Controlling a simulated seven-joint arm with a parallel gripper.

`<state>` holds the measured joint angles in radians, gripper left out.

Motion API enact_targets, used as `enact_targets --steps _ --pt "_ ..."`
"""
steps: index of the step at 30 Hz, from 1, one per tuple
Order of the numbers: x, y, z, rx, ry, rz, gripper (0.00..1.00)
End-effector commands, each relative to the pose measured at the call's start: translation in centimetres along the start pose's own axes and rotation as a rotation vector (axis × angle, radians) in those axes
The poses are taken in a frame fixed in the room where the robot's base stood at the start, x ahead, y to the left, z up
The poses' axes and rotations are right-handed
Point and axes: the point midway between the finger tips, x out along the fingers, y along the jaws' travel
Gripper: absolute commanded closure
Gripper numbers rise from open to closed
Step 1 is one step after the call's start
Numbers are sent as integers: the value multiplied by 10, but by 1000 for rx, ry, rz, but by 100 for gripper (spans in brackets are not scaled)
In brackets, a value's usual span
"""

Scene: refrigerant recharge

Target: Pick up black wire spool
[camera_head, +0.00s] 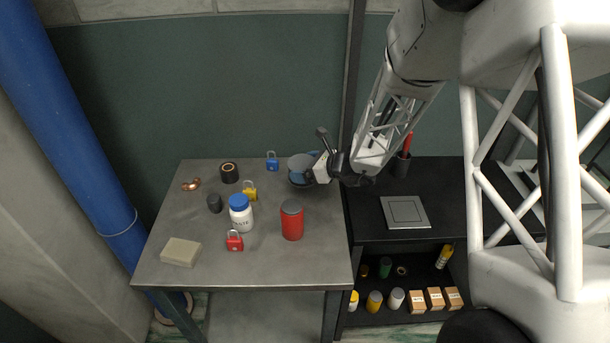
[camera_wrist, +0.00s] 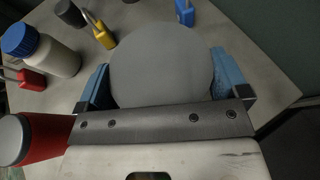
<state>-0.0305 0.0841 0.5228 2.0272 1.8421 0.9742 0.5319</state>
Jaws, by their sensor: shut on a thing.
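My gripper (camera_head: 304,172) is at the back right corner of the grey table, with its blue fingers on both sides of a round spool (camera_head: 298,161). In the wrist view the spool (camera_wrist: 160,62) shows as a broad grey disc between the fingers, which are shut on it. A dark lower rim shows below the fingers in the head view. The wire is mostly hidden by the disc and fingers. I cannot tell whether the spool touches the table.
A red canister (camera_head: 292,221) stands close in front. A blue padlock (camera_head: 272,162), yellow padlock (camera_head: 250,191), white bottle (camera_head: 241,214), red padlock (camera_head: 235,241), black roll (camera_head: 229,172) and pale block (camera_head: 181,252) are on the grey table (camera_head: 285,272). A black shelf (camera_head: 440,200) stands to the right.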

Motion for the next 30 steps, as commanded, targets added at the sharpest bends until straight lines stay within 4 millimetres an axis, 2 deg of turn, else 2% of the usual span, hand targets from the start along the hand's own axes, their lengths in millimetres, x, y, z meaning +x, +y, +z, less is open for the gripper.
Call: enact_targets --steps 1,6,12,30 --pt "-4 -1 10 -3 -3 -2 48" --pt "-12 0 30 -3 -2 -1 48" --pt "-18 0 43 -2 -2 0 48" --pt "-19 0 46 -1 -1 0 48"
